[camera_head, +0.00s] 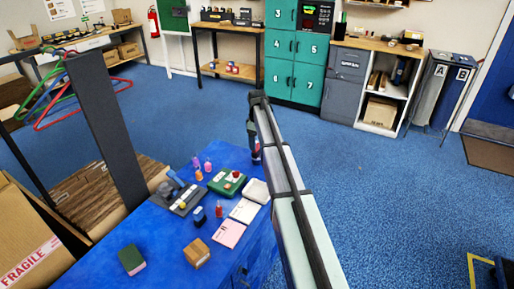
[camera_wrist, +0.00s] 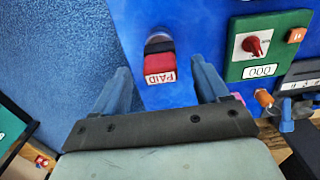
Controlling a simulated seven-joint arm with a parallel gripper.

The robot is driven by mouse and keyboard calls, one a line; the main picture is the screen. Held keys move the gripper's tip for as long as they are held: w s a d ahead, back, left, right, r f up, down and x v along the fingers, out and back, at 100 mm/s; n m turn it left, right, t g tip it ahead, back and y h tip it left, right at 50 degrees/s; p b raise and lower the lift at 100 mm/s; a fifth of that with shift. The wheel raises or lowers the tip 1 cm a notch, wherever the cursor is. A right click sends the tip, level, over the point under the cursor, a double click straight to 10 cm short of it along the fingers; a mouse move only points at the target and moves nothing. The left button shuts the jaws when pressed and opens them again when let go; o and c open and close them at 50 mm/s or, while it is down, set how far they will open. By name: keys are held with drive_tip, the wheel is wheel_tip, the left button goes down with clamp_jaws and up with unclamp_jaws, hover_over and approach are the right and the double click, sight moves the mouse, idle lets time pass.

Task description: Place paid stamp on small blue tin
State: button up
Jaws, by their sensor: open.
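The paid stamp (camera_wrist: 159,68), a red block with a white PAID label and a dark upper part, is at the blue table's far edge in the wrist view. My gripper (camera_wrist: 160,80) is open, its two blue-grey fingers on either side of the stamp with gaps between. In the head view my gripper (camera_head: 254,138) is at the table's far right corner, largely hidden by my arm, with a bit of red just below it. A small dark blue object (camera_head: 199,217) stands mid-table in the head view; I cannot tell whether it is the small blue tin.
A dark post (camera_head: 105,130) rises at left. The front middle is fairly clear.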

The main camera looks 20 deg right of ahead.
wheel_tip(320, 180, up, 7)
drive_tip(key=shift+r, duration=0.2)
idle(0.4)
